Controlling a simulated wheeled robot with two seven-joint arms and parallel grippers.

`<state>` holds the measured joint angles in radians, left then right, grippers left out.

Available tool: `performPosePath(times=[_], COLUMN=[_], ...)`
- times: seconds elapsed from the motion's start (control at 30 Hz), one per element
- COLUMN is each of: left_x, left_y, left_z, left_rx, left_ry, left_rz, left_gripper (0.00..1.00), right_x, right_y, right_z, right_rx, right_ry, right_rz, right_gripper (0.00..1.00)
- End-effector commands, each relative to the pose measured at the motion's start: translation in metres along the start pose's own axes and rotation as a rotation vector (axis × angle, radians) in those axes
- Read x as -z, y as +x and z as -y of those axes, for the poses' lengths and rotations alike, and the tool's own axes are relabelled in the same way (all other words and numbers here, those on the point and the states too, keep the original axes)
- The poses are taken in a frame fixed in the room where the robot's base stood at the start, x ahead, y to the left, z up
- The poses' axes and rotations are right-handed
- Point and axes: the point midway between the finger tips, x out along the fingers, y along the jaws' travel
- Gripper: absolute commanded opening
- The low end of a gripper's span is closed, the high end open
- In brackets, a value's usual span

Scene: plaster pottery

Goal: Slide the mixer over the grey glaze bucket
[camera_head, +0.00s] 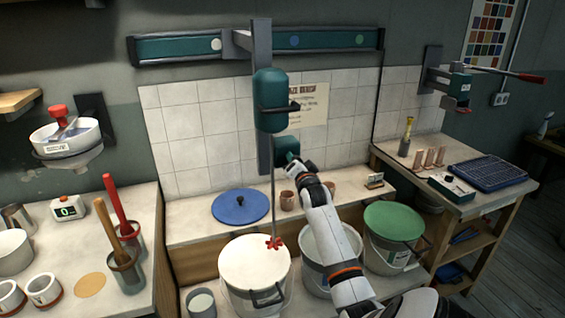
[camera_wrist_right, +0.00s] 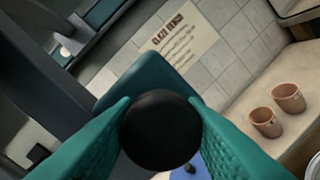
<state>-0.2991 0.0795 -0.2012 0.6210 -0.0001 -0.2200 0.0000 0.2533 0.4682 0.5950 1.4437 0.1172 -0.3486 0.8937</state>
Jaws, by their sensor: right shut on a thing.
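The teal mixer (camera_head: 270,100) hangs from a grey bracket on the wall rail (camera_head: 180,46), between the white and blue dots. Its thin shaft (camera_head: 273,195) ends in a red paddle over the right part of the pale-topped left bucket (camera_head: 250,262). My right gripper (camera_head: 288,156) is at the mixer's lower front. In the right wrist view its teal fingers (camera_wrist_right: 160,125) are shut on a black round knob (camera_wrist_right: 160,132). The middle bucket (camera_head: 312,262) has pale grey inside and is partly hidden by my right arm. Which bucket holds grey glaze is not certain. My left gripper is not in view.
A green-lidded bucket (camera_head: 393,222) stands right of the middle one. A blue lid (camera_head: 240,206) and small clay cups (camera_head: 288,200) lie on the shelf behind. A workbench (camera_head: 440,170) is at the right. The rail is clear right of the mixer.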

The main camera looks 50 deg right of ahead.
Motion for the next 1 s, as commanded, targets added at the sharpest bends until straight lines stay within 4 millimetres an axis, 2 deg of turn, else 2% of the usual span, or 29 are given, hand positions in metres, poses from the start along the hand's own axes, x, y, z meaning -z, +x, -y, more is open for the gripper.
performPosePath(times=[0.43,0.47,0.57,0.6,1.0], left_x=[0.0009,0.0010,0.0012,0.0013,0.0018], left_y=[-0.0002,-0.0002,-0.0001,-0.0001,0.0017], left_z=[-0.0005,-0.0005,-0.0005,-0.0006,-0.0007], left_rx=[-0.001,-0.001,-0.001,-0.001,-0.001], left_ry=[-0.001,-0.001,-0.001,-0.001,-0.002], left_rz=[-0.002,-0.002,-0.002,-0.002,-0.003], left_gripper=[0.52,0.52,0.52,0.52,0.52], right_x=[-0.0044,-0.0044,-0.0042,-0.0040,-0.0019], right_y=[0.0008,0.0008,0.0008,0.0008,-0.0059], right_z=[0.0020,0.0020,0.0021,0.0023,0.0039], right_rx=[-0.005,-0.005,-0.005,-0.004,-0.002], right_ry=[0.003,0.003,0.003,0.002,0.002], right_rz=[0.002,0.002,0.002,0.001,-0.001], right_gripper=[0.00,0.39,0.55,0.59,0.59])
